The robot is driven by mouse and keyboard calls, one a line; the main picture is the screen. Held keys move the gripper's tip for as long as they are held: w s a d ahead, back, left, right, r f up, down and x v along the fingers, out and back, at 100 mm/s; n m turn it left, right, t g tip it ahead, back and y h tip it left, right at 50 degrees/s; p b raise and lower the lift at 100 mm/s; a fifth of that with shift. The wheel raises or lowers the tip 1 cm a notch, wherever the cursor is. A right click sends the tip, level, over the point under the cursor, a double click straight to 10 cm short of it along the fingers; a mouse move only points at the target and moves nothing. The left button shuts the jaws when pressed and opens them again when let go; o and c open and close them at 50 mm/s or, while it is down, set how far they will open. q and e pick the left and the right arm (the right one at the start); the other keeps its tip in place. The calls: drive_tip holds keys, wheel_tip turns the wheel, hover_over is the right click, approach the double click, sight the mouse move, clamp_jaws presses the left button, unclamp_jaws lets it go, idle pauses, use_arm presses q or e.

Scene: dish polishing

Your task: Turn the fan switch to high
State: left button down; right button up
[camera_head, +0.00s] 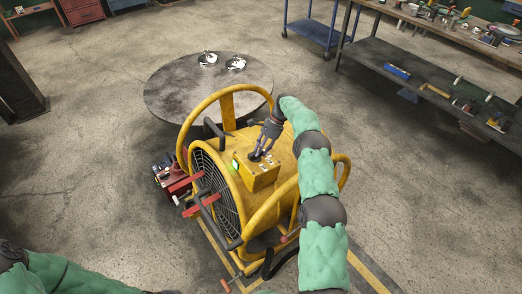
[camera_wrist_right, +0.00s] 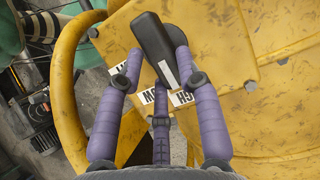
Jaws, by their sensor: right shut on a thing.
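The yellow drum fan (camera_head: 285,165) stands on the floor, with a yellow control box (camera_head: 262,180) on its top. My right gripper (camera_head: 262,151) reaches down to this box. In the right wrist view, my purple-fingered right gripper (camera_wrist_right: 155,75) is shut on the black switch knob (camera_wrist_right: 152,38). A white line on the knob points down and right, with its lower end close to the partly covered HIGH label (camera_wrist_right: 181,97). The LOW label (camera_wrist_right: 149,97) is beside it to the left, also partly covered. My left arm enters at the bottom left; its gripper is out of view.
A round metal table (camera_head: 170,95) with two shiny items stands behind the fan. Yellow tube hoops (camera_head: 230,92) rise around the fan. A red tool (camera_head: 178,183) is at its left. Workbench shelves (camera_head: 430,85) stand at the right.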

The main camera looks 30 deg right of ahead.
drive_tip(key=o, duration=1.1)
drive_tip(key=shift+o, duration=0.2)
drive_tip(key=v, duration=0.7)
drive_tip(key=shift+d+r, duration=0.1)
drive_tip(key=shift+d, duration=0.05)
